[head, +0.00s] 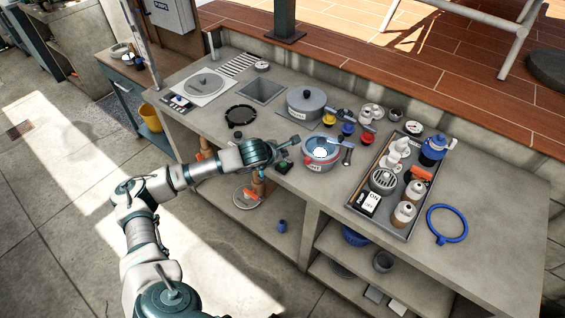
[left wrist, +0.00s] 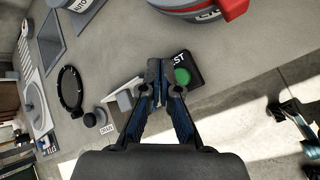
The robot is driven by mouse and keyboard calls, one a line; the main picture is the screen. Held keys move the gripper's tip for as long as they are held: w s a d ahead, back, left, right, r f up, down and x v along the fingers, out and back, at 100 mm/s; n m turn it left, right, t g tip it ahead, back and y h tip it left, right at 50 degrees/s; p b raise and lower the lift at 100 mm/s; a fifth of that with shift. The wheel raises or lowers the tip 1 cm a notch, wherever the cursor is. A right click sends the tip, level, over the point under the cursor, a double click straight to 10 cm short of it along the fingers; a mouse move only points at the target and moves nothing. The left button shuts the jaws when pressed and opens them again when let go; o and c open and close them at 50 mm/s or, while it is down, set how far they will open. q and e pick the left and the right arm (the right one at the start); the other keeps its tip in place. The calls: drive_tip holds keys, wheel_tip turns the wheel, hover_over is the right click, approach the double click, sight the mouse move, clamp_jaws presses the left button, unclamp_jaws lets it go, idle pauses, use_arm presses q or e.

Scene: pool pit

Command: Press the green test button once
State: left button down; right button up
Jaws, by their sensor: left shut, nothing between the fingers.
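My left gripper (head: 297,140) is over the bench just behind the button in the head view. In the left wrist view the left gripper's closed fingertips (left wrist: 165,68) are empty and appear right beside the green cap, partly covering the box. Whether they touch it I cannot tell.
A lidded grey pot (head: 305,104) is behind. A black ring (head: 240,116) lies to the left. A crowded tray (head: 360,216) and a blue ring (head: 447,238) are on the right.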

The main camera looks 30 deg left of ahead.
sight(282, 164)
use_arm(q)
drive_tip(key=shift+r+p, duration=0.6)
drive_tip(key=shift+r, duration=1)
drive_tip(key=shift+f, duration=0.1)
